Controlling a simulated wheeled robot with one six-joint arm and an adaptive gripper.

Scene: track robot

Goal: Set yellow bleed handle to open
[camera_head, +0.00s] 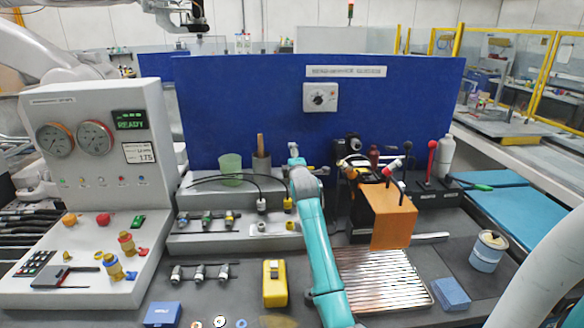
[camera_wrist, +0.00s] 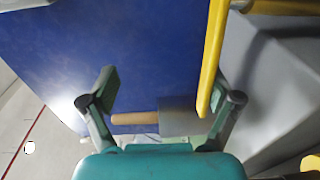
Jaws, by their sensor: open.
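A yellow bar-shaped handle (camera_wrist: 212,62), which looks like the bleed handle, shows in the wrist view. It runs down from the top edge, and its rounded end lies between my gripper's fingers, close to the right one. I cannot tell whether it touches. My gripper (camera_wrist: 172,95) is open, with nothing held. In the head view my teal arm reaches up to the low grey shelf (camera_head: 232,243), and my gripper (camera_head: 293,150) is small and partly hidden there. A small yellow piece (camera_head: 288,203) sits beside my arm; whether it is the same handle is unclear.
A cup with a wooden-handled tool (camera_head: 261,144) and a green cup (camera_head: 230,163) stand in front of the blue panel (camera_head: 230,100). An orange box (camera_head: 392,222) is right of my arm. A grey gauge console (camera_head: 95,170) stands left; a yellow device (camera_head: 275,284) lies in front.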

